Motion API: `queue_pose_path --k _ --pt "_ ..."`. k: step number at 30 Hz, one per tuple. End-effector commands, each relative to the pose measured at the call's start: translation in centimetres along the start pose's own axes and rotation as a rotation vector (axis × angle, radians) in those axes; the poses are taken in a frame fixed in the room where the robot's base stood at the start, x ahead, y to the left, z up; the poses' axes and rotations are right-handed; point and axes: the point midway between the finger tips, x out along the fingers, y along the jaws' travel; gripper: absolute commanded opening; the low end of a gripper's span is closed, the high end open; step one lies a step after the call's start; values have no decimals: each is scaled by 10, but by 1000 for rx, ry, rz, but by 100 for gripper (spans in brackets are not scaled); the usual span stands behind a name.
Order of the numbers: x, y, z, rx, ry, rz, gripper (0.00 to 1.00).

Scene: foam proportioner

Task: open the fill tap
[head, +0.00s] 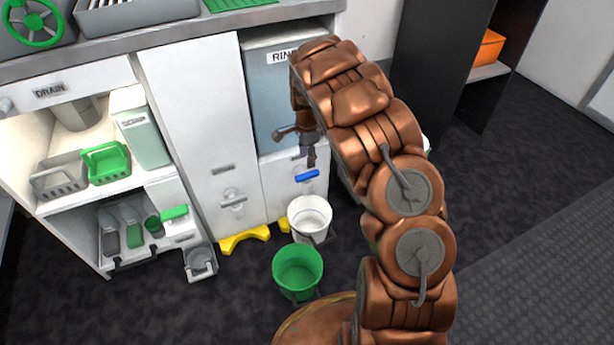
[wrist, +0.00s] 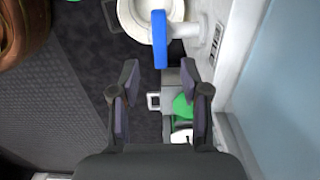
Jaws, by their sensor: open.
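A tap with a blue lever (head: 307,175) sits low on the front below the tank marked RINSE; the lever lies about level across the front. In the wrist view the blue lever (wrist: 160,40) points toward my gripper, its near end at the gap between the fingertips. A small label beside it is too small to read. My gripper (head: 310,157) points down just above the lever; in the wrist view its fingers (wrist: 160,75) are apart with nothing between them. I cannot tell whether they touch the lever. My arm hides part of the tank.
A white bucket (head: 310,216) stands below the blue tap, with a green bucket (head: 298,270) in front. A grey tap (head: 233,200) is on the white panel to the left. A yellow foot (head: 244,238) juts onto the floor. Open carpet lies right.

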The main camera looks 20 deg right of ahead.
Motion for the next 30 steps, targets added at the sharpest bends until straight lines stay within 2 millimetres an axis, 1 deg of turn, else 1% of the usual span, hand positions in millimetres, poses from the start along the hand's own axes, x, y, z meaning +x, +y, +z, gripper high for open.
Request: queue_pose_path --k 5,15,18,27,30 --pt "16 0 0 -1 0 1 46" --pt "63 1 0 -2 0 2 46" --pt "72 1 0 -2 0 1 46" --pt "73 0 0 -3 1 0 46" --pt "73 0 0 -3 1 0 35"
